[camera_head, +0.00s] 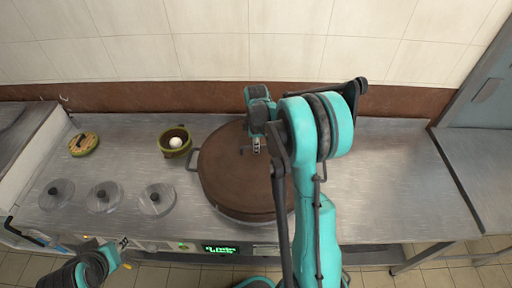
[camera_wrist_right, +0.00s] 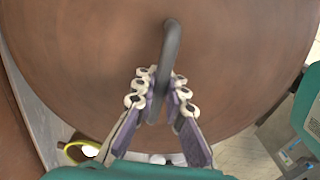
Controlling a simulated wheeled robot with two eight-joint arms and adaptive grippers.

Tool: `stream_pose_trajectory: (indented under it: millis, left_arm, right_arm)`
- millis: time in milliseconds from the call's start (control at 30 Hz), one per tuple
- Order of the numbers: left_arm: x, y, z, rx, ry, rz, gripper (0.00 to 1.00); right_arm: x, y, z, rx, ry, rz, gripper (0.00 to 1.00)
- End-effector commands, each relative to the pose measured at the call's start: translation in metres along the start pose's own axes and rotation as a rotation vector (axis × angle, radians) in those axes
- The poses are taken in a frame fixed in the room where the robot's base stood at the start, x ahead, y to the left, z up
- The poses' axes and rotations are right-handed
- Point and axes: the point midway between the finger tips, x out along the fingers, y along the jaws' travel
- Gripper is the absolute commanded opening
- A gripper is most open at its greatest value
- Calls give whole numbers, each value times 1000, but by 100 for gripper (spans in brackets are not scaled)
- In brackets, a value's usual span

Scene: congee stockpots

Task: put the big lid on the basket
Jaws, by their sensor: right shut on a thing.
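The big lid is a round brown disc (camera_head: 222,178) at the middle of the counter, and it fills most of the right wrist view (camera_wrist_right: 80,50). My right gripper (camera_head: 257,147) is above it. In the right wrist view its fingers (camera_wrist_right: 160,98) are shut around the lid's dark bar handle (camera_wrist_right: 170,45). A metal loop handle (camera_head: 191,160) sticks out at the lid's left edge, seemingly from a vessel under it. I cannot make out the basket, or whether the lid rests on anything. My left gripper (camera_head: 124,243) is low at the left, away from the lid; its jaws are unclear.
A small green pot (camera_head: 165,147) with a white egg-like thing (camera_head: 176,142) stands left of the lid. A green-rimmed round piece (camera_head: 83,144) lies farther left. Several knobbed metal lids (camera_head: 104,197) line the front left. The steel counter (camera_head: 400,190) is clear at right.

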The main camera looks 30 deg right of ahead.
Motion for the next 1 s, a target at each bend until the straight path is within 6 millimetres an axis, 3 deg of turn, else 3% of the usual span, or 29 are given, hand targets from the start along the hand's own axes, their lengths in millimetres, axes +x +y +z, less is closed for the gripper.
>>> stream_pose_trajectory:
  millis: [400, 467, 800, 1000]
  left_arm:
    - [5, 0, 4, 0, 0, 0, 32]
    - [5, 0, 4, 0, 0, 0, 32]
    - [4, 0, 3, 0, 0, 0, 32]
    - [-3, 0, -2, 0, 0, 0, 32]
  right_arm:
    - [8, 0, 0, 0, 0, 0, 0]
    - [8, 0, 0, 0, 0, 0, 20]
    - [7, 0, 0, 0, 0, 0, 20]
    - [-6, 0, 0, 0, 0, 0, 20]
